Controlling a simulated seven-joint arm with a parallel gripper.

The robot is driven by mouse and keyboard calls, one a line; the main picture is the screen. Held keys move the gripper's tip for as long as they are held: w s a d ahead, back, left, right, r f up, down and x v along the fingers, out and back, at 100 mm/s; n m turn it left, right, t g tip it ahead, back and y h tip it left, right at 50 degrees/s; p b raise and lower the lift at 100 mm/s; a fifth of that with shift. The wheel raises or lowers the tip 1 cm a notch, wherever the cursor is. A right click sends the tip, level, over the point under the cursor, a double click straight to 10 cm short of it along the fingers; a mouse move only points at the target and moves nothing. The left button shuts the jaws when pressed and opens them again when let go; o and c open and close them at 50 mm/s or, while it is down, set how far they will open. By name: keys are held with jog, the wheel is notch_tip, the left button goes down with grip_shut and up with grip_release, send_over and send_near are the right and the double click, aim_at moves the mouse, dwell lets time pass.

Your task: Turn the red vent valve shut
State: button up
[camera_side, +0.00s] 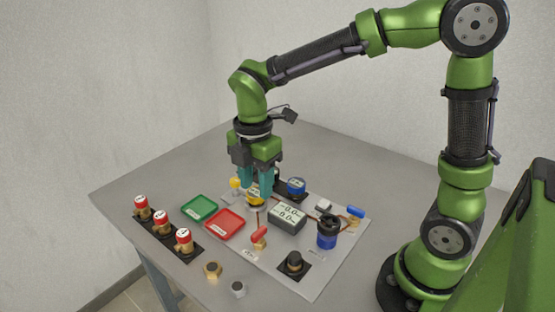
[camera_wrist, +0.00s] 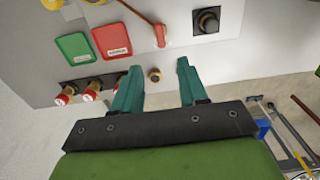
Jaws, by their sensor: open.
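The red vent valve (camera_side: 259,237) is a small red lever on a brass-coloured body, on the light panel to the right of the red tray. In the wrist view the red lever (camera_wrist: 159,35) lies beyond the fingertips, near the top middle. My gripper (camera_side: 257,190) has teal fingers pointing down, over the back left part of the panel near a yellow-rimmed part, and apart from the valve. In the wrist view my gripper (camera_wrist: 158,68) is open, with nothing held between its fingers.
A green tray (camera_side: 199,208) and a red tray (camera_side: 225,224) sit left of the valve. Several red-capped fittings (camera_side: 161,221) stand on a black strip. A display box (camera_side: 287,216), a blue-black cylinder (camera_side: 327,232) and a black knob (camera_side: 294,263) stand rightward. A brass nut (camera_side: 212,269) lies in front.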

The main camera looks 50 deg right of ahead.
aim_at(259, 231)
notch_tip(259, 231, down, 13)
jog(key=shift+f, duration=0.1)
jog(key=shift+c, duration=0.4)
grip_shut()
